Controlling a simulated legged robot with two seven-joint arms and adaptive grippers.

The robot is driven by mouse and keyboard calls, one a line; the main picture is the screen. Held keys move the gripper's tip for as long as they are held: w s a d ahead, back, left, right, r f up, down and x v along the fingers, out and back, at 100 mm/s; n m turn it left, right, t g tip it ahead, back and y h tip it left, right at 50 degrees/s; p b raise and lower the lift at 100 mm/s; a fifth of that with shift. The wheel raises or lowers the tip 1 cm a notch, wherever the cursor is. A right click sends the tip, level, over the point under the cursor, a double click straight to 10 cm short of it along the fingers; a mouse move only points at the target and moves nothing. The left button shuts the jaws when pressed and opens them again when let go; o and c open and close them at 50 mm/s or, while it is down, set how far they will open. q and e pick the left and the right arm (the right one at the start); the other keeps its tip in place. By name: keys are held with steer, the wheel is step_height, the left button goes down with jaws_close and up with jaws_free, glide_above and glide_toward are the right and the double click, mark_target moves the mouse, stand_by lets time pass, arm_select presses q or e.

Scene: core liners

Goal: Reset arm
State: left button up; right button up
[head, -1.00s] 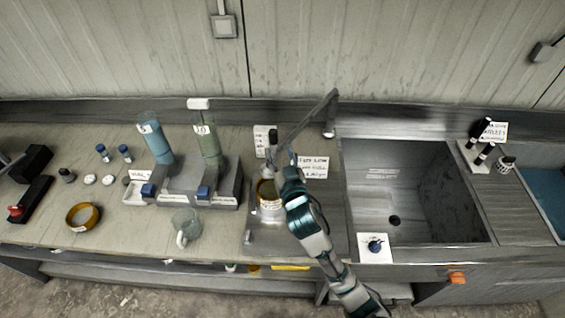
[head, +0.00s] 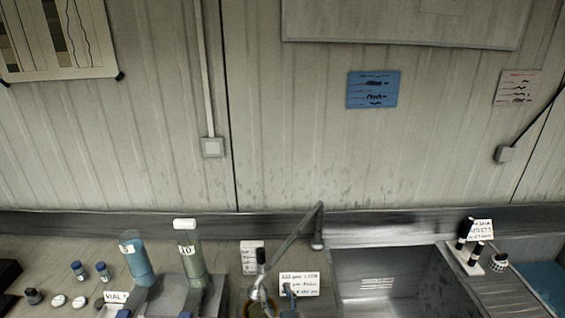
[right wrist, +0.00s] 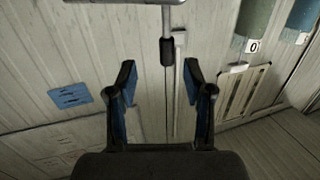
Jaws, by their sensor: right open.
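My right gripper (head: 289,291) shows only as a small tip at the bottom edge of the head view, beside the faucet and in front of a white sign. The rest of my right arm is below the picture. In the right wrist view my right gripper (right wrist: 160,88) is open, with its two blue-padded fingers apart and nothing between them.
A faucet (head: 290,240) rises beside the steel sink (head: 350,262). A blue cylinder (head: 137,262) and a green cylinder (head: 190,258) stand left of it. Small vials (head: 78,270) stand further left. The wall above is clear of obstacles nearby.

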steer(key=s+d+f+m+g+h, duration=0.1)
steer(key=s+d+f+g, duration=0.2)
steer(key=f, duration=0.4)
steer(key=s+d+f+g+h, duration=0.1)
steer(key=s+d+f, duration=0.2)
steer(key=d+f, duration=0.3)
steer(key=s+d+f+m+g+h, duration=0.1)
steer(key=s+d+f+g+h, duration=0.2)
steer(key=f, duration=0.5)
steer(key=s+d+f+g, duration=0.3)
steer(key=s+d+f, duration=0.3)
steer(key=s, duration=0.3)
steer(key=s+d+f+g, duration=0.3)
steer(key=s+d+f, duration=0.2)
steer(key=s, duration=0.4)
step_height(320, 180, down, 25)
steer(key=s+g+b, duration=0.1)
steer(key=s, duration=0.1)
steer(key=s+d+f+g+b, duration=0.1)
steer(key=s+d+f, duration=0.2)
steer(key=s+f, duration=1.5)
steer(key=shift+s+d+f+n, duration=0.2)
steer(key=shift+f+n, duration=0.2)
steer(key=shift+f, duration=0.55)
